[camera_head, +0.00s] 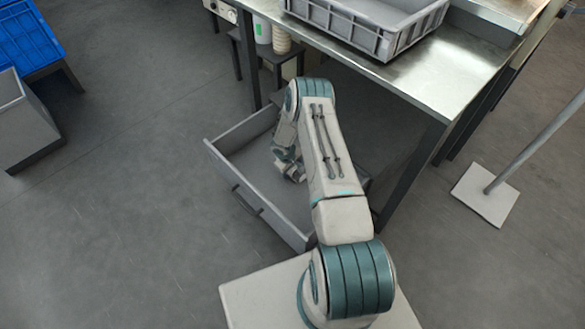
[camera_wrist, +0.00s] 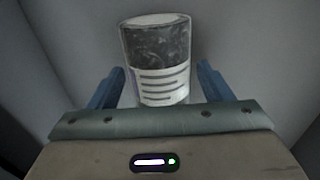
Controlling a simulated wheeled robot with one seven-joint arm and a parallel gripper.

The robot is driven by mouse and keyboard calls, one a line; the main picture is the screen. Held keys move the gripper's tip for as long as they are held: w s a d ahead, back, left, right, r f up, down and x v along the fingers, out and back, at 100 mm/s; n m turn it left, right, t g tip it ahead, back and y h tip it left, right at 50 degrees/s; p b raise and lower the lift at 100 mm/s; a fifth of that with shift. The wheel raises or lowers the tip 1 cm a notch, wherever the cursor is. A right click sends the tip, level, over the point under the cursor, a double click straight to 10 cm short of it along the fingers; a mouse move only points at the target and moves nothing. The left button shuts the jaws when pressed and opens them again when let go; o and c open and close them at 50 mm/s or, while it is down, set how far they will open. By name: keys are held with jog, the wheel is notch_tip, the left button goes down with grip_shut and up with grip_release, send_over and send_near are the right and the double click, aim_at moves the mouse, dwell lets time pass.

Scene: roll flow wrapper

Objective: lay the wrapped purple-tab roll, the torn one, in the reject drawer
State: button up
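The reject drawer (camera_head: 262,178) is a grey open box pulled out from under the steel table. My gripper (camera_head: 290,172) is low inside it, partly hidden by my own arm. In the wrist view, a clear-wrapped roll (camera_wrist: 160,65) with a dark speckled upper part and a white label with dark lines is between the two blue fingers of my gripper (camera_wrist: 160,85). A narrow gap shows on each side of the roll, so the fingers look open. The roll is hidden in the head view.
The steel table (camera_head: 440,85) bears a grey crate (camera_head: 385,45) above the drawer's back. A dark table leg (camera_head: 408,180) stands right of the drawer. A blue crate (camera_head: 25,40) and grey bin (camera_head: 22,120) are at the far left. Floor left of the drawer is clear.

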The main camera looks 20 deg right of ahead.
jog(key=p+v, duration=0.4)
jog(key=v, duration=0.9)
jog(key=shift+s+a+r, duration=0.1)
jog(key=shift+a+r, duration=0.05)
jog(key=shift+r, duration=0.25)
